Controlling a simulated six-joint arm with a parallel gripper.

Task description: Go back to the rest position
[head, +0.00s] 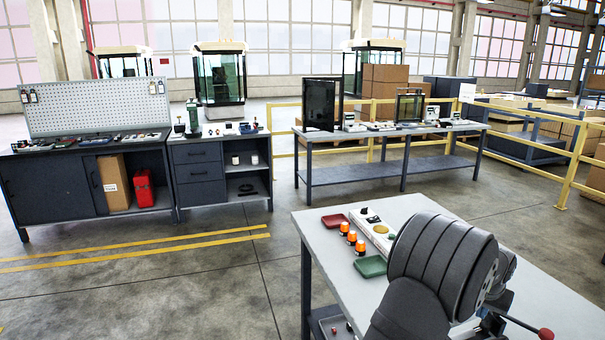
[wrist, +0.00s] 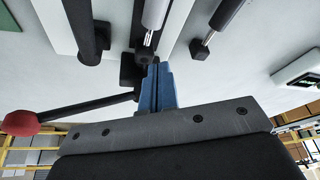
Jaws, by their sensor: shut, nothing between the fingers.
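My gripper (wrist: 158,72) shows in the wrist view as two narrow blue fingers side by side, shut together with nothing seen between them. They stand out from a grey plate with dark screws. Dark posts and a light grey rod lie just beyond the fingertips; I cannot tell whether they touch. In the head view my dark arm rises at the lower right over the grey workbench (head: 540,285) and hides most of the gripper area.
A lever with a red knob (wrist: 22,122) reaches beside the gripper; the knob also shows in the head view (head: 546,334). On the bench are orange-topped parts (head: 351,238), a green tray (head: 370,266), a red tray (head: 335,220) and a white control box (head: 378,235).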

